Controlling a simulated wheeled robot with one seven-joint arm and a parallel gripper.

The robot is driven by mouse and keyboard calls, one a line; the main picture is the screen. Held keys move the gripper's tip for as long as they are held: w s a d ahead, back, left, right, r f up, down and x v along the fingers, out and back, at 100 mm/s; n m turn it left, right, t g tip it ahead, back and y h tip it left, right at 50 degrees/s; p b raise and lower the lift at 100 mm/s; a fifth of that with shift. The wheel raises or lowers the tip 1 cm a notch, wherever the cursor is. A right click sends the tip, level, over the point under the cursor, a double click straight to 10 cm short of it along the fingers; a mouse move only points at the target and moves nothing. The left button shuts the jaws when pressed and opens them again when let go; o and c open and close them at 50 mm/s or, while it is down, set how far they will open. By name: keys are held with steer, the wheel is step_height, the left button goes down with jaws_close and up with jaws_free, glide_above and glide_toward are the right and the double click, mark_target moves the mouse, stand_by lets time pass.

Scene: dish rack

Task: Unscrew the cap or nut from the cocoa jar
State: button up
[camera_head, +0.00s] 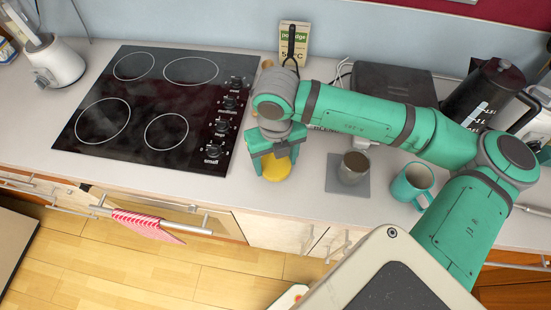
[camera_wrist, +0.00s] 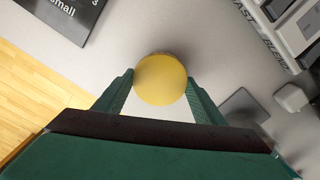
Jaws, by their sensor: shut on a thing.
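The cocoa jar's round yellow cap (camera_wrist: 161,79) shows from above in the wrist view, between my two green fingers. My gripper (camera_wrist: 160,85) is shut on the cap, with one finger on each side. In the head view the yellow cap (camera_head: 277,168) is at my gripper (camera_head: 272,160), on the counter just right of the hob. The jar's body is hidden beneath the cap and behind my gripper, so I cannot tell whether the cap is still seated on it.
A black hob (camera_head: 150,100) lies to the left. A metal cup (camera_head: 353,168) on a grey mat (camera_head: 347,185) and a teal mug (camera_head: 412,183) stand to the right. A black kettle (camera_head: 483,92) and a porridge box (camera_head: 294,45) are behind. The counter's front edge is close.

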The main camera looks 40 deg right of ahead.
steer(key=shift+f, duration=0.15)
steer(key=shift+f, duration=0.6)
steer(key=shift+f, duration=0.2)
stand_by(0.5)
steer(key=o, duration=0.8)
steer(key=shift+r, duration=0.15)
steer(key=o, duration=0.6)
steer(key=shift+c, duration=0.2)
